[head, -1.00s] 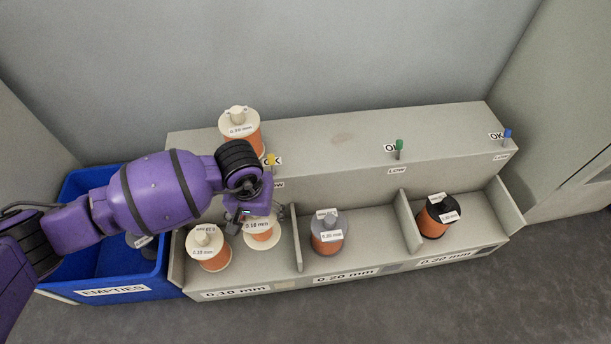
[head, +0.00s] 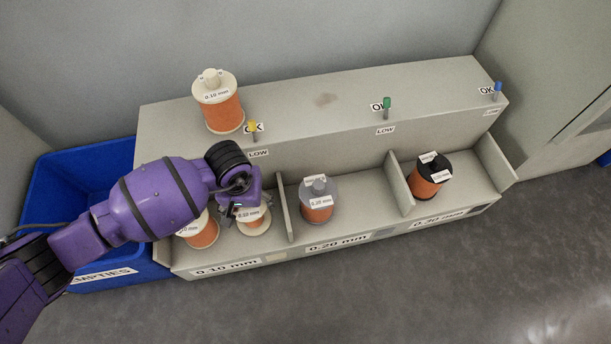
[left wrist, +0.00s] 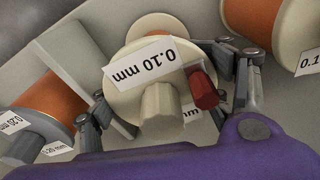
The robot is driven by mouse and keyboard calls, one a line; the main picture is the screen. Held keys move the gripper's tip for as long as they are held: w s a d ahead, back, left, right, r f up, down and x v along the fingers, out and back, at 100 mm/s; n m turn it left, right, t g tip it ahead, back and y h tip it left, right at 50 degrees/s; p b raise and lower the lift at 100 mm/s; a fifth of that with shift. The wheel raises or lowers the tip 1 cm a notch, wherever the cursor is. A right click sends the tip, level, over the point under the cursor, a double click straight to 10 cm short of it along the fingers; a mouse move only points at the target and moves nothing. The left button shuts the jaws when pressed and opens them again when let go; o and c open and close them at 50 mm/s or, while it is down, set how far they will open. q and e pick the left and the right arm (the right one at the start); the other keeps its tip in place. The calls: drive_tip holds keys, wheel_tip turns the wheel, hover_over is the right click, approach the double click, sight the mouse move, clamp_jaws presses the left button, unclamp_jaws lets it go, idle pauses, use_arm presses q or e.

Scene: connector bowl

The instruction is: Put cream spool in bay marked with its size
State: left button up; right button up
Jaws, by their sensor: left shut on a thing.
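A cream spool (head: 253,223) with orange winding and a 0.10 mm label stands in the 0.10 mm bay (head: 228,267), on the right side of that bay. My left gripper (head: 243,207) is over it and shut on it. In the left wrist view, the spool's cream flange and knob (left wrist: 160,108) lie between the gripper's fingers (left wrist: 168,95). The arm partly hides the spool in the head view. A second cream spool (head: 202,236) stands to its left in the same bay, partly hidden. A third cream spool (head: 222,108) stands on the upper ledge. My right gripper is not in view.
A grey spool (head: 318,205) stands in the 0.20 mm bay and a black spool (head: 427,178) in the 0.30 mm bay. Yellow (head: 253,127), green (head: 387,103) and blue (head: 497,88) pegs stand by OK/LOW signs. A blue EMPTIES bin (head: 90,165) is at left.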

use_arm(q)
drive_tip(key=shift+f, duration=0.2)
drive_tip(key=o, duration=2.2)
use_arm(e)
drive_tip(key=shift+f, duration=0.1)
use_arm(q)
drive_tip(key=shift+o, duration=0.2)
drive_tip(key=shift+r, duration=0.1)
drive_tip(key=r+p, duration=0.1)
drive_tip(key=r, duration=0.2)
drive_tip(key=r+p, duration=0.2)
drive_tip(key=r, duration=0.2)
drive_tip(key=s+r+p, duration=0.1)
drive_tip(key=r, duration=0.3)
drive_tip(key=shift+r+p, duration=0.2)
drive_tip(key=shift+p, duration=0.2)
drive_tip(key=shift+s+d+r, duration=0.1)
drive_tip(key=shift+r, duration=0.3)
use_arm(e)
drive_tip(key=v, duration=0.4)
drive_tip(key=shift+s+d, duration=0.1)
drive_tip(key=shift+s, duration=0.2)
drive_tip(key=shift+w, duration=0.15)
